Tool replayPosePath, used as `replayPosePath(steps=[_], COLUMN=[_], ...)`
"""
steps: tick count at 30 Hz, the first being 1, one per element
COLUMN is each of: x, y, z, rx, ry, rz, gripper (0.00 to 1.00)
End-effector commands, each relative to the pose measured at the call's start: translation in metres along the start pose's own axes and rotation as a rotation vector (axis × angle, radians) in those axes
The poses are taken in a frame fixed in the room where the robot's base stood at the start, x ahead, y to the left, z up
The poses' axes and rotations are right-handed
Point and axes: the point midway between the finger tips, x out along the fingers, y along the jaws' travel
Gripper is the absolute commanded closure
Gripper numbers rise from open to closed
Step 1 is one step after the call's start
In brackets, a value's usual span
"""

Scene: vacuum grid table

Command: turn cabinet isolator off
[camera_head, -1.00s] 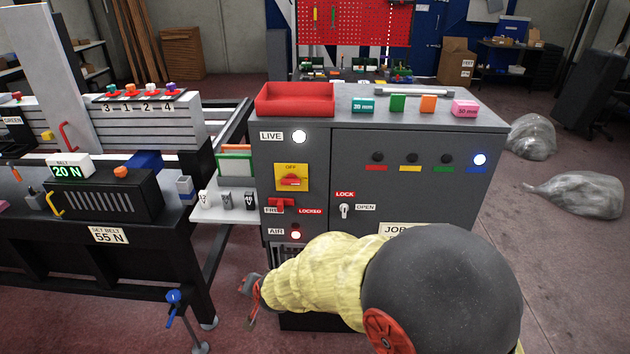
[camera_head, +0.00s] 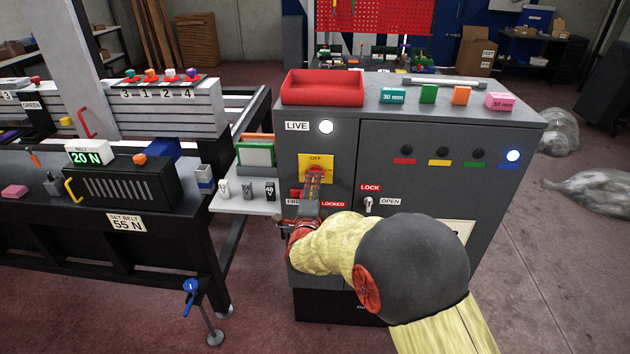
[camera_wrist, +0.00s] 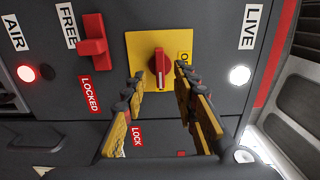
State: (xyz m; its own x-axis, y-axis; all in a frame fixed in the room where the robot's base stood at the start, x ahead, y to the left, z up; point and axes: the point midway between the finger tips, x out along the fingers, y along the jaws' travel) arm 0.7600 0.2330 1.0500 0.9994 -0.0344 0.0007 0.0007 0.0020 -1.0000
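The cabinet isolator is a red rotary knob (camera_wrist: 162,67) on a yellow plate (camera_head: 329,163) marked OFF, on the grey cabinet's front. In the wrist view the knob's bar points across the plate's middle, with the lettered edge to the right. My gripper (camera_wrist: 158,85) is open, its two yellow-and-black fingers spread either side of the knob. I cannot tell whether they touch it. In the head view my gripper (camera_head: 314,185) covers the knob. The white LIVE lamp (camera_head: 326,127) above is lit and also shows in the wrist view (camera_wrist: 240,75).
A red FREE/LOCKED slider (camera_wrist: 93,42) sits beside the yellow plate. The red AIR lamp (camera_wrist: 26,73) is lit. A key switch (camera_head: 369,203) marked LOCK and OPEN is to the right. A red tray (camera_head: 322,90) and several blocks stand on the cabinet. A side shelf (camera_head: 245,205) juts out left.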

Motion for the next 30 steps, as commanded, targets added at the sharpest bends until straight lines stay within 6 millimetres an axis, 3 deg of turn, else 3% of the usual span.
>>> replayPosePath(steps=[3, 9, 19, 30], x=[0.018, 0.035, 0.038, 0.038], y=[0.002, 0.001, 0.0, 0.0], z=[-0.001, 0.0, 0.0, 0.0], rx=[0.0, -0.001, -0.002, -0.002], ry=[0.002, -0.001, -0.001, -0.001], rz=[0.0, 0.001, 0.001, 0.001], gripper=[0.71, 0.71, 0.72, 0.93])
